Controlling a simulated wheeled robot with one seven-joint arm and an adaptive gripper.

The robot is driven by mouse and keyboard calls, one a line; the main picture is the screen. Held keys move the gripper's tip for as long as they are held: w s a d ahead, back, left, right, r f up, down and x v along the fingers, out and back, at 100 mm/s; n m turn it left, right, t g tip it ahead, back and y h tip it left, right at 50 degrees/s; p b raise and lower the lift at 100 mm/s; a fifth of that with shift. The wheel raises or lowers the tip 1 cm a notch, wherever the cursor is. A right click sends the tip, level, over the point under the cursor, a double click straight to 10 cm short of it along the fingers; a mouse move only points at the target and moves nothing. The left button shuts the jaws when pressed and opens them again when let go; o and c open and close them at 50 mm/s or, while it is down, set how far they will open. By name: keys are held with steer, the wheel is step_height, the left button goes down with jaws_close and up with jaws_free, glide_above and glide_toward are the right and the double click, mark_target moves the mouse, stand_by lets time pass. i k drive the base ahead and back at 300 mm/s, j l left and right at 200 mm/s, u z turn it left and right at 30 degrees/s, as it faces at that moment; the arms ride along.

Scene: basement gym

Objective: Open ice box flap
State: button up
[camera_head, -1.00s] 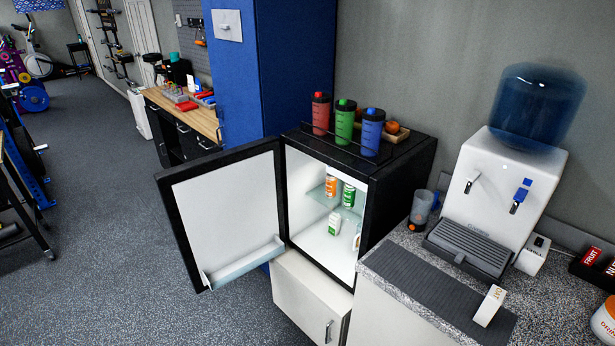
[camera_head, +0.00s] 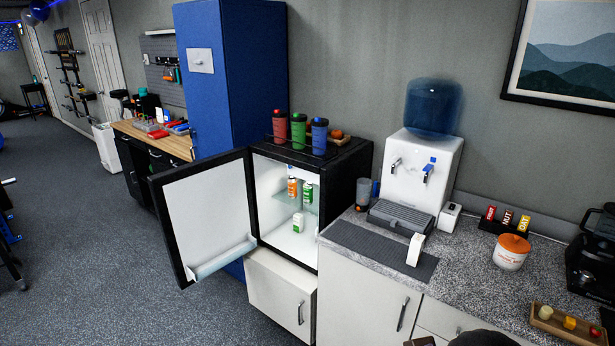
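A small black fridge (camera_head: 345,175) stands at the middle with its door (camera_head: 207,207) swung wide open to the left. Its white interior shows an orange can (camera_head: 292,188) and a green-and-white can (camera_head: 308,193) on a glass shelf, and a white-and-green carton (camera_head: 298,223) below. The top of the interior is partly hidden by the fridge's upper edge. I cannot clearly make out an ice box flap there. My gripper is not in view. A dark rounded shape and a tan piece are cut off at the bottom edge; I cannot tell what they are.
Red, green and blue bottles (camera_head: 319,136) stand on the fridge. A granite counter (camera_head: 470,262) to the right holds a water dispenser (camera_head: 424,168), a white-and-orange jar (camera_head: 511,252) and a small tray (camera_head: 560,325). A blue cabinet (camera_head: 235,75) stands behind the door.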

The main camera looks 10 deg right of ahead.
mark_target(301, 174)
steer(key=i+j, duration=0.3)
steer(key=i+j+z, duration=0.1)
steer(key=i+j, duration=0.15)
steer(key=j, duration=0.15)
steer(key=i+j, duration=0.3)
steer(key=i+j+z, duration=0.1)
steer(key=i+j, duration=0.15)
steer(key=j, duration=0.2)
steer(key=i+j, duration=0.25)
steer(key=j, duration=0.15)
steer(key=i+j+z, duration=0.1)
steer(key=i+j, duration=0.15)
steer(key=j, duration=0.15)
steer(key=i+j, duration=0.25)
steer(key=j, duration=0.2)
steer(key=l+z, duration=0.05)
